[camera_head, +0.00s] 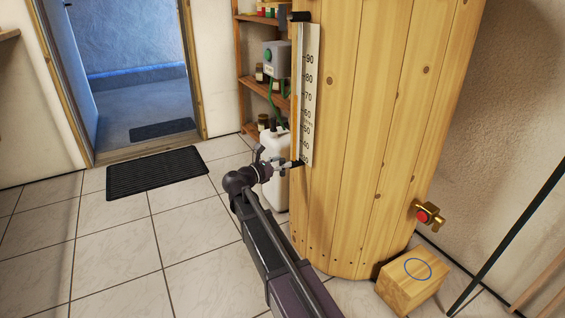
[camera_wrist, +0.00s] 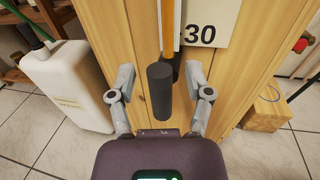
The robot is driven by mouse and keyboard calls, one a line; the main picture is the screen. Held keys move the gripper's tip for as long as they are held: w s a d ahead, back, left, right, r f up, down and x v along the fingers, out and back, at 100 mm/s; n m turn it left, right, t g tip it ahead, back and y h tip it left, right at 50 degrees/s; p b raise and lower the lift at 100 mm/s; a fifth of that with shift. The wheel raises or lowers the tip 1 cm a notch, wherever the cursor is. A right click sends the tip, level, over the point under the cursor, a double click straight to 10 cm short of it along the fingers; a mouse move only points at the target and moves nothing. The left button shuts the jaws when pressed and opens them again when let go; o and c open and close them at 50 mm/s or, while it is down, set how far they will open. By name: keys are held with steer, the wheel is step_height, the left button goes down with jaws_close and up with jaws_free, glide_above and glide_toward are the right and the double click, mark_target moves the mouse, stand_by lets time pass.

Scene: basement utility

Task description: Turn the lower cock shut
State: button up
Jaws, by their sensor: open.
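The level gauge (camera_head: 309,95) runs up the wooden tank (camera_head: 370,130), with a numbered scale beside its tube. The upper cock (camera_head: 299,16) is a black fitting at the top. The lower cock (camera_head: 301,162) is at the foot of the gauge, partly hidden by my gripper (camera_head: 272,160) in the head view. In the wrist view, the lower cock's black rounded handle (camera_wrist: 160,95) lies between the spread fingers of my gripper (camera_wrist: 160,73), below the "30" mark. The fingers are open, with a visible gap on both sides of the handle.
A brass tap with a red centre (camera_head: 428,215) sticks out low on the tank's right, above a wooden block (camera_head: 412,278). A white canister (camera_head: 274,150) and shelves (camera_head: 258,85) stand to the left. A black mat (camera_head: 156,172) lies on open tiled floor.

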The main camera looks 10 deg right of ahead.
steer(key=shift+w+d, duration=0.15)
steer(key=shift+d, duration=0.05)
jaws_close()
stand_by(0.4)
steer(key=shift+s+d+f+m+h+b, duration=0.15)
steer(key=shift+m+b, duration=0.1)
steer(key=shift+m, duration=0.5)
steer(key=shift+s+r+m+h+b, duration=0.15)
steer(key=shift+m+b, duration=0.15)
steer(key=shift+m, duration=0.5)
steer(key=shift+s+d+f+m+h+b, duration=0.15)
steer(key=shift+m+b, duration=0.1)
steer(key=shift+m, duration=0.5)
steer(key=shift+a, duration=0.1)
